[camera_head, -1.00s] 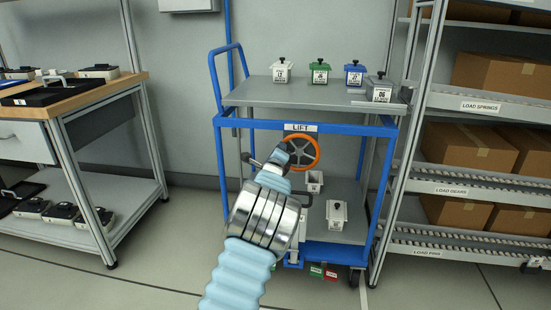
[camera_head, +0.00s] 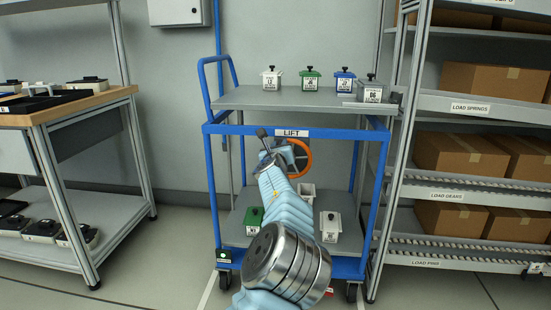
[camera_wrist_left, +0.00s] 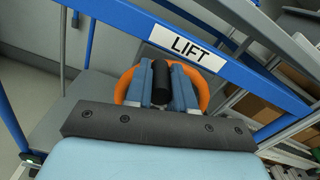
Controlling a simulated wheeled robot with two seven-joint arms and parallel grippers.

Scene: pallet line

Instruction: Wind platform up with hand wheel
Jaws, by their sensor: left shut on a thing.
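The blue trolley (camera_head: 214,165) carries a "LIFT" label (camera_head: 291,133) on its upper front rail. The orange hand wheel (camera_head: 307,160) is just under that label, partly hidden by my left arm. My left gripper (camera_head: 274,155) is at the wheel's left side. In the left wrist view its two fingers (camera_wrist_left: 161,86) are shut on the wheel's black handle (camera_wrist_left: 160,80), with the orange rim (camera_wrist_left: 204,88) behind. The grey top platform (camera_head: 290,102) is level. My right gripper is out of view.
A box rack (camera_head: 455,104) stands right, a workbench (camera_head: 68,108) left.

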